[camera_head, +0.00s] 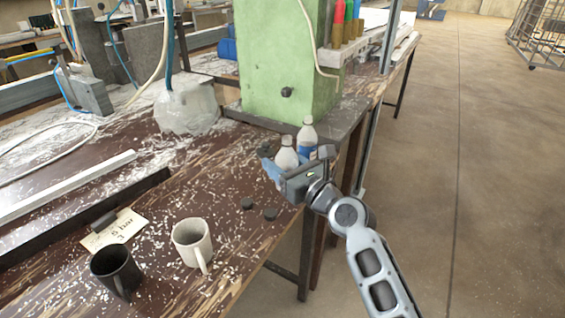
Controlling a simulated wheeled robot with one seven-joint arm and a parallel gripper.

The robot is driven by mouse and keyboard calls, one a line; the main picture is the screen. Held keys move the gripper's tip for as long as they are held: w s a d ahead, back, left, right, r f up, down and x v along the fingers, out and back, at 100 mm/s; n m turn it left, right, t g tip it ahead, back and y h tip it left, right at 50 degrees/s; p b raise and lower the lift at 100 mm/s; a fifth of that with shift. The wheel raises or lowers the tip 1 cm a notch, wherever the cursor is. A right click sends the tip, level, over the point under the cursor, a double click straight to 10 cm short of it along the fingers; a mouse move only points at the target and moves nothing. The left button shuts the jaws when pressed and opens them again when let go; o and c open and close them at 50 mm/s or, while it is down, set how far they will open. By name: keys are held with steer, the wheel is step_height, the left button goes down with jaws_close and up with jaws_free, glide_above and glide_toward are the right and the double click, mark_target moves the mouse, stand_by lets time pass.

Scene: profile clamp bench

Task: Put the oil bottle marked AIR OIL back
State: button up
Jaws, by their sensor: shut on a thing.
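Two white bottles show at the bench's right edge, near the foot of the green machine. The nearer bottle (286,156) is upright, with its lower part hidden behind my gripper (292,158). The farther bottle (307,137) has a blue label and stands just behind it to the right. My gripper reaches in from the right and is shut, apparently on the nearer bottle. I cannot read AIR OIL on either bottle. Whether the held bottle touches the bench is hidden.
The green machine (275,60) stands behind the bottles. Two dark pucks (247,203) lie in front. A white mug (192,243), a black mug (113,270) and a paper note (115,230) are at lower left. Shavings litter the bench; open floor (480,190) lies right.

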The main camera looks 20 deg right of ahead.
steer(key=o, duration=1.1)
steer(key=shift+r, duration=0.1)
steer(key=v, duration=1.2)
